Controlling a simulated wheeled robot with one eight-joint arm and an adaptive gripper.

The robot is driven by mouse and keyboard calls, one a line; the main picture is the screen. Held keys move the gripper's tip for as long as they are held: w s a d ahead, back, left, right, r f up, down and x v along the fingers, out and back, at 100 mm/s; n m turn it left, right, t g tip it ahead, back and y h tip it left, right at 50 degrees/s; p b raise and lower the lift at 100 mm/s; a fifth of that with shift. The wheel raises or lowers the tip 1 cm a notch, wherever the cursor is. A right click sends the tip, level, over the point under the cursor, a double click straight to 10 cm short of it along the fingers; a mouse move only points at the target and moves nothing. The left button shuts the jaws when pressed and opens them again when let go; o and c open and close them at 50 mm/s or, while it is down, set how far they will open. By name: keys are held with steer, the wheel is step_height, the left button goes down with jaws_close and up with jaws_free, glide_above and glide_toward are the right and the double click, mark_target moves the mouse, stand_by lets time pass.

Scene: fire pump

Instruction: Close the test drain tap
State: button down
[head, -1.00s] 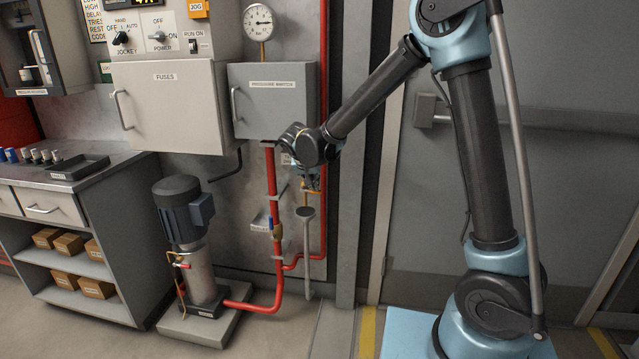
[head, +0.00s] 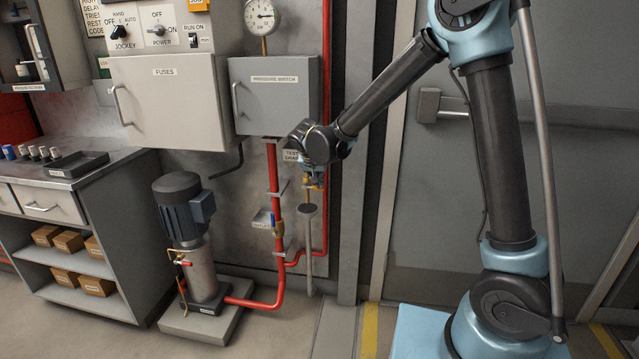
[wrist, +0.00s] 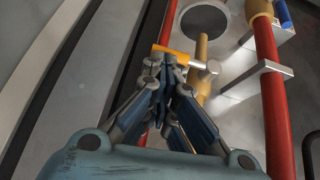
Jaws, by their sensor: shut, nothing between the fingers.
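The test drain tap shows in the wrist view as an orange lever (wrist: 186,56) lying across a brass pipe (wrist: 202,50). In the head view the tap is mostly hidden behind my gripper (head: 314,184), above a grey funnel (head: 307,210) on a drain pipe. In the wrist view my gripper (wrist: 162,62) is shut and empty. Its fingertips are right by the left part of the lever; I cannot tell whether they touch it. The funnel's dark round mouth (wrist: 204,18) shows beyond the lever.
A red pipe (head: 273,180) runs down just left of the tap, with another brass-coloured valve (head: 278,229) on it. The pressure switch box (head: 275,95) hangs above. A pump (head: 185,215) stands at lower left. A grey door (head: 440,200) is behind my arm.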

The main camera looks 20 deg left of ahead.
steer(key=shift+r, duration=0.45)
steer(key=d+v, duration=0.1)
steer(key=v, duration=1.3)
steer(key=w+d+m+g+h, duration=0.1)
steer(key=d+g+h, duration=0.15)
steer(key=d, duration=3.15)
steer(key=s+d+f+g+y, duration=0.1)
steer(key=s+d+f, duration=0.5)
steer(key=s+d, duration=0.2)
steer(key=s+d+f+g+y, duration=0.1)
steer(key=s+d+f, duration=0.5)
steer(key=s+d, duration=0.3)
steer(key=shift+s+d+f+m, duration=0.25)
steer(key=shift+s+f+m, duration=0.05)
